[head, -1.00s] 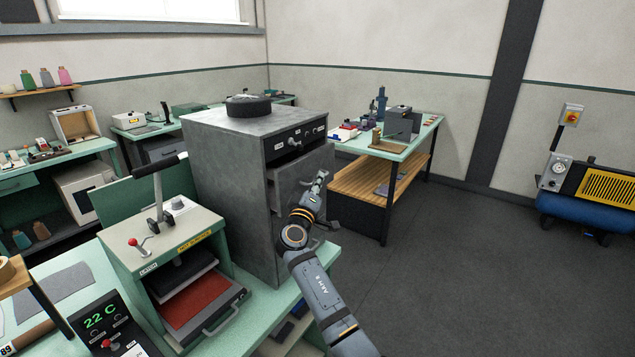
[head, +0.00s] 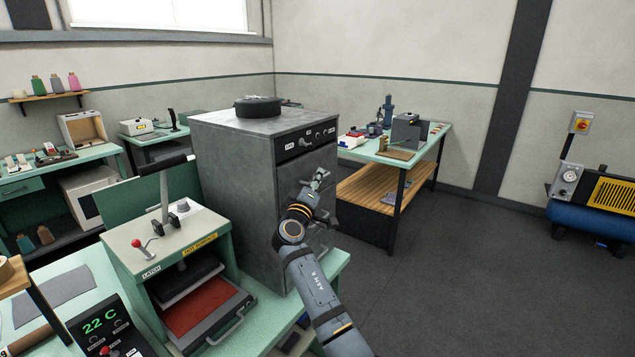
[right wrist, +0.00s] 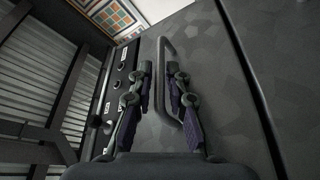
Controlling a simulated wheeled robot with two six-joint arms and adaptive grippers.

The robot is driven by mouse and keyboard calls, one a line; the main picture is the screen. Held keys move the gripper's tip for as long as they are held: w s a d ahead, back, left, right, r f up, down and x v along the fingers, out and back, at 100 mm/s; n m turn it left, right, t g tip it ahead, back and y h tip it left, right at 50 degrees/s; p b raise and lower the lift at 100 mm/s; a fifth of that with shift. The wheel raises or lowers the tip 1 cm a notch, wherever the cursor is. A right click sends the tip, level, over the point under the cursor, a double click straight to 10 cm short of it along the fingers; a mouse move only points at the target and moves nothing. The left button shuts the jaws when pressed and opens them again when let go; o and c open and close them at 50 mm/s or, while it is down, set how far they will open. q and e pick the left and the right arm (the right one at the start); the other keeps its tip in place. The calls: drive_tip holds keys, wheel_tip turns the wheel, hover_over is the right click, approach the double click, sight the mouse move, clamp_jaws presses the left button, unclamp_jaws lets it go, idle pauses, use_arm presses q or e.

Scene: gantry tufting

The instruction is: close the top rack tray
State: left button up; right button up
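The grey metal cabinet (head: 235,185) stands on the green bench, and its top tray front (head: 296,170) sits under the control strip. The front looks flush or nearly flush with the cabinet, with no open tray interior showing. My right gripper (head: 320,180) is at this front. In the right wrist view, its two fingers (right wrist: 159,75) are apart, one on each side of the tray's bar handle (right wrist: 163,85), near the grey panel (right wrist: 215,70). I cannot tell if a finger touches the handle. My arm hides part of the lower cabinet front. My left gripper is not in view.
A heat press (head: 165,240) with a red pad stands on the bench left of the cabinet. A dark round object (head: 258,106) lies on the cabinet top. A second table (head: 425,150) stands behind to the right. The floor (head: 450,270) on the right is clear.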

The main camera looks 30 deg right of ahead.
drive_tip(key=shift+f, duration=0.1)
drive_tip(key=shift+s+a+f, duration=0.1)
drive_tip(key=shift+s, duration=0.05)
drive_tip(key=v, duration=0.7)
drive_tip(key=shift+s, duration=0.15)
idle(0.3)
